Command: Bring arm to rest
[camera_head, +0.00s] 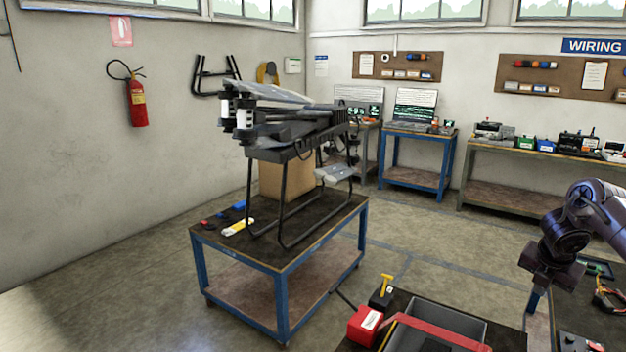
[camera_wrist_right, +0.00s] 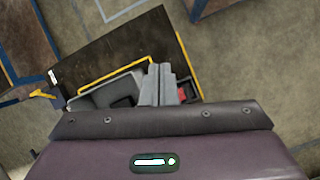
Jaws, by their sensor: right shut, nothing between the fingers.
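My right arm comes in from the right edge in the head view. Its gripper (camera_head: 533,302) points down, beside the right-hand bench and above the floor gap. In the right wrist view the fingers of my right gripper (camera_wrist_right: 157,85) are together with nothing between them. Below them in that view is a dark bench top with a grey tray (camera_wrist_right: 108,92) and a yellow edge strip. My left arm and gripper are not in view.
A drone (camera_head: 290,115) stands on a blue-framed table (camera_head: 285,255). A grey bin (camera_head: 465,325) with a red bar and a red box (camera_head: 365,325) are on the near bench. A right-hand bench (camera_head: 595,320) holds tools. The middle floor is clear.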

